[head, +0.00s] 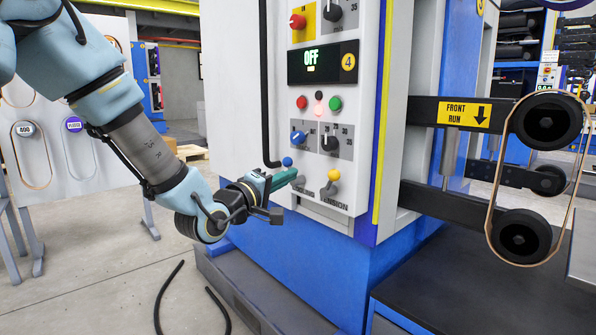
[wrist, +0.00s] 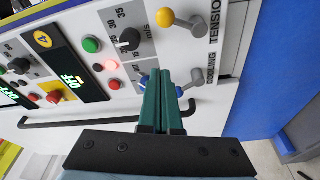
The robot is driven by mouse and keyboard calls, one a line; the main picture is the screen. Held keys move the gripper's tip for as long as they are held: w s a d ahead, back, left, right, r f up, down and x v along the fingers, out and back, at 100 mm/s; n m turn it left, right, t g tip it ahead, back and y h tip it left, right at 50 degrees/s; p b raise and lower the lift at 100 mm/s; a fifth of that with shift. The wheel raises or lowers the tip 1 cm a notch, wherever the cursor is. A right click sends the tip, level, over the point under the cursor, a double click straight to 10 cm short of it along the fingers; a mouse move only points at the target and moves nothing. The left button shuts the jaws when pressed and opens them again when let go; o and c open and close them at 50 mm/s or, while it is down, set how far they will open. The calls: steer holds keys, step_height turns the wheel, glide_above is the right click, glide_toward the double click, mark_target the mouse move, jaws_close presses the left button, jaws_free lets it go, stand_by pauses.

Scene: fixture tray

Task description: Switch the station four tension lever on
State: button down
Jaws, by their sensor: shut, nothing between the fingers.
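The tension lever has a yellow ball knob (head: 333,175) at the bottom of the station panel, with TENSION printed below it. In the wrist view, its yellow knob (wrist: 167,18) sits at the top, on a short grey stem. A lever with a blue knob (head: 287,162) is to its left; in the wrist view, COOLING is printed by it and my fingers partly hide it. My gripper (head: 293,174) is shut and empty, its green fingertips close to the blue-knobbed lever and left of the yellow knob. I cannot tell if they touch the blue-knobbed lever. The display (head: 322,62) reads OFF beside a 4.
Dials and red and green buttons (head: 335,103) sit above the levers. A black handle bar (head: 264,80) runs down the panel's left side. To the right, a dark arm marked FRONT RUN (head: 462,114) and belted rollers (head: 523,236) stick out. Floor at left has a black cable (head: 160,297).

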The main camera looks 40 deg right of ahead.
steer(key=a, duration=0.3)
steer(key=shift+s+a+f, duration=0.15)
steer(key=shift+s+a, duration=0.2)
steer(key=shift+a, duration=0.05)
